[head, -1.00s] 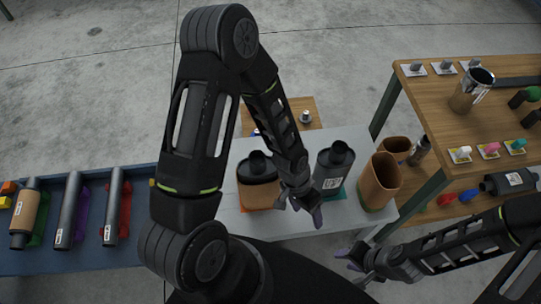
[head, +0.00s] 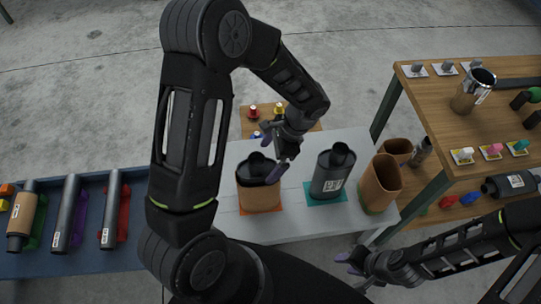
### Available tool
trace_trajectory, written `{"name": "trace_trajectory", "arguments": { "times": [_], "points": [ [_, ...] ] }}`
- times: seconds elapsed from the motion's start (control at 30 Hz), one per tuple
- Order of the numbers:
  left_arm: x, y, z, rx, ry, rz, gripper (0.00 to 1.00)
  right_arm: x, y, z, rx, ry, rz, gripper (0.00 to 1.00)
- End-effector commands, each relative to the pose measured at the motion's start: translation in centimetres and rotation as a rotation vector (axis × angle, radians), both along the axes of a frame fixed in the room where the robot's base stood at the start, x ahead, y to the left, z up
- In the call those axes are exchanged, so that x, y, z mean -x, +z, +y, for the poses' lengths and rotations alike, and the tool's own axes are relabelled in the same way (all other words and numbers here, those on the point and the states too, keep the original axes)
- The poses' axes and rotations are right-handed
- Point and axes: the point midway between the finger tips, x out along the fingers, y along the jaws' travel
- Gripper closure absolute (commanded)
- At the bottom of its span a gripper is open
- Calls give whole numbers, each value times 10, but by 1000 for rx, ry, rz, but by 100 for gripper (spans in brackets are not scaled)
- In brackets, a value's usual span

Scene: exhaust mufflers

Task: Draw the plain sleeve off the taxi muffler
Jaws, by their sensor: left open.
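A dark muffler (head: 257,168) stands upright in a brown sleeve (head: 259,196) on an orange mat (head: 278,208), on the pale table. Its black top shows above the sleeve. A bare dark muffler (head: 327,178) with a white label stands on a teal mat to its right. I cannot read which muffler is the taxi one. My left gripper (head: 276,151) is open and empty, above and beside the sleeved muffler's top right; I cannot tell whether it touches. My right gripper (head: 347,264) is low at the table's front edge, its fingers apart and empty.
Empty brown sleeves (head: 380,182) stand at the pale table's right end. A blue tray (head: 140,258) at left holds several tubes, one sleeved. A small wooden table (head: 250,124) with coloured pieces lies behind. A wooden shelf (head: 440,115) with mufflers and small parts stands at right.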

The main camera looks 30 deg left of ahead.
Motion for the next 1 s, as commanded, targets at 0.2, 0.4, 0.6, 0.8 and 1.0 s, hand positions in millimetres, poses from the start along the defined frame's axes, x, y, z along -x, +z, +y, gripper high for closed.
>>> {"name": "trace_trajectory", "arguments": {
  "times": [0.2, 0.4, 0.6, 0.8, 1.0],
  "points": [
    [8, -26, 8, 0, 2, 4, 0, 0, 0, 0, 0, 0, 0, 64],
    [14, -53, 17, 1, 2, 3, 0, 0, 0, 0, 0, 0, 0, 64],
    [17, -66, 21, 1, 3, 0, 0, 0, 0, 0, 0, 0, 0, 64],
    [17, -67, 22, 2, 2, -1, 0, 0, 0, 0, 0, 0, 0, 64],
    [17, -67, 22, 2, 2, -1, 11, 0, 0, 0, 0, 0, 0, 64]
  ]
}}
